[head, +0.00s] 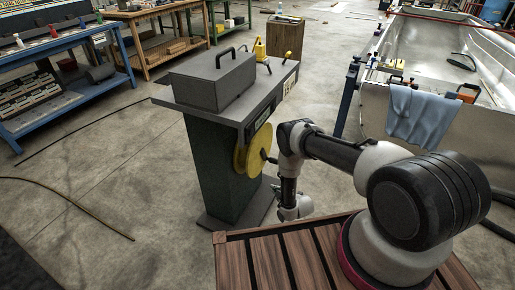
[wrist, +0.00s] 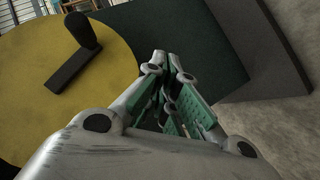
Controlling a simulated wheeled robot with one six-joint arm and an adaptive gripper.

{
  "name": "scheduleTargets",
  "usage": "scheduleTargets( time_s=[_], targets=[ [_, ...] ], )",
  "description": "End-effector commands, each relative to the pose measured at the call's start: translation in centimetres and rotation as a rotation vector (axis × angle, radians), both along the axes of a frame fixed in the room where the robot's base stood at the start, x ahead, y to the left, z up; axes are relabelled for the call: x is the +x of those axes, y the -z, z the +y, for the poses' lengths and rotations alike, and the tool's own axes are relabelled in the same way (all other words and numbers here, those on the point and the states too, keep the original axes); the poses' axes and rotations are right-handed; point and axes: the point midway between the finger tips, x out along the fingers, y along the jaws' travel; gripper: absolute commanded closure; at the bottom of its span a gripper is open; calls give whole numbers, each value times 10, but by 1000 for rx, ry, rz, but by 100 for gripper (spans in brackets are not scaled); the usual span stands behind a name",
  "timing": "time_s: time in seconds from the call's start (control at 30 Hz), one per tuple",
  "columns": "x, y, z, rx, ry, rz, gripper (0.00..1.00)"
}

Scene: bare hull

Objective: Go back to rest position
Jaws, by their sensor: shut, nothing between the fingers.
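My gripper (wrist: 168,62) is shut and empty in the wrist view, its two fingers together. It points toward the dark green side of a pedestal (wrist: 185,30). A yellow wheel (wrist: 40,90) with a black handle (wrist: 78,50) lies left of the fingers. In the head view my arm is bent, with its wrist low beside the pedestal (head: 222,170) and the yellow wheel (head: 258,150). The fingers are hard to make out there. I cannot tell whether they touch the pedestal.
A grey toolbox (head: 213,80) stands on the pedestal top. A metal hull (head: 430,55) with a blue cloth (head: 420,115) is on the right. A blue workbench (head: 60,85) is on the left. Cables (head: 75,205) lie on the otherwise clear floor at left.

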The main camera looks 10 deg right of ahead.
Motion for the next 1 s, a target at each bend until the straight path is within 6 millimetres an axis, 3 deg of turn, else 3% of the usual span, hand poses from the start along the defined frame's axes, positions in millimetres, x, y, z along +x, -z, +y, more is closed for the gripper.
scheduleTargets(
  time_s=[0.17,0.27,0.37,0.5,0.6,0.67,0.77,0.87,1.0],
  targets=[
    [-1,2,0,25,15,15,100],
    [-14,23,-4,61,57,137,100],
    [-45,53,-12,80,117,313,100],
    [-102,85,-26,82,203,544,100],
    [-137,88,-36,79,291,723,100],
    [-149,78,-41,75,348,818,100],
    [-159,48,-48,69,445,951,100],
    [-161,7,-54,64,540,1052,100],
    [-158,-75,-61,62,678,1169,100]
  ],
)
